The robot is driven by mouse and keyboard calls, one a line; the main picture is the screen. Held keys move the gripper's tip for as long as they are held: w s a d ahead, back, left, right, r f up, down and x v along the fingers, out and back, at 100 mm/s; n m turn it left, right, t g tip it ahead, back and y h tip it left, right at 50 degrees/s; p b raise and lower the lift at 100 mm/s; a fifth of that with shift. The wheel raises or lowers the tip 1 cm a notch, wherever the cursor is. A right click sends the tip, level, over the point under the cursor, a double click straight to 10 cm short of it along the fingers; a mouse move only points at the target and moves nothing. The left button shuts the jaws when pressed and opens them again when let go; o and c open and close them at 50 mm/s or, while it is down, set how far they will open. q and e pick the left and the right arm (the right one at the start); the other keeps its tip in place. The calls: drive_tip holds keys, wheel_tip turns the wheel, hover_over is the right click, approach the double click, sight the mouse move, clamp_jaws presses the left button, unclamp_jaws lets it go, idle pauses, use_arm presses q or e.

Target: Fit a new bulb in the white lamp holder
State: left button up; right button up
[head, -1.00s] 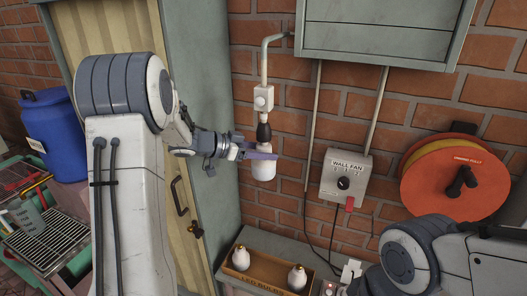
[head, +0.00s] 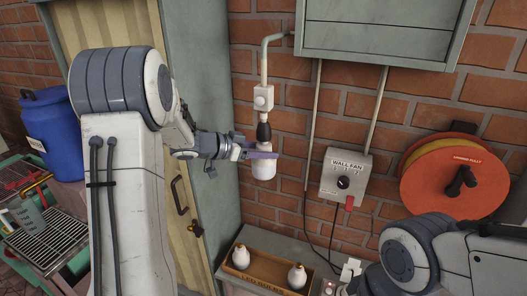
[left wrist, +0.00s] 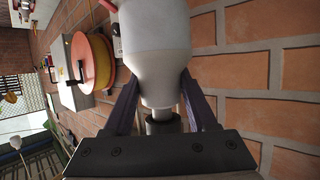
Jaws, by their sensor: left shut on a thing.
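A white bulb (head: 263,167) hangs base up directly below the dark socket (head: 263,131) of the lamp holder. A white box (head: 263,98) sits above the socket on the wall pipe. My left gripper (head: 262,153) is shut on the bulb, coming from the left. In the left wrist view the two dark fingers press both sides of the bulb's tapering part (left wrist: 158,75). The bulb's top appears to meet the socket, but how firmly it is seated cannot be told. My right arm shows at lower right; its gripper is not visible.
A wooden tray (head: 262,281) with two white bulbs (head: 297,276) stands on the bench below. A wall fan switch box (head: 346,178) and an orange reel (head: 456,177) are on the brick wall to the right. A grey cabinet (head: 378,30) hangs above.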

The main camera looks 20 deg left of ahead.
use_arm(q)
drive_tip(key=shift+r, duration=0.1)
drive_tip(key=shift+n+t+y, duration=0.4)
drive_tip(key=shift+n+y, duration=0.1)
drive_tip(key=shift+b, duration=0.3)
drive_tip(key=shift+r+n+y, duration=0.1)
drive_tip(key=shift+n+y, duration=0.3)
drive_tip(key=shift+n, duration=0.1)
drive_tip(key=shift+t, duration=0.3)
drive_tip(key=shift+n+y+b, duration=0.4)
drive_tip(key=shift+y+b, duration=0.1)
drive_tip(key=shift+b, duration=0.05)
drive_tip(key=shift+r, duration=0.1)
drive_tip(key=o, duration=1.2)
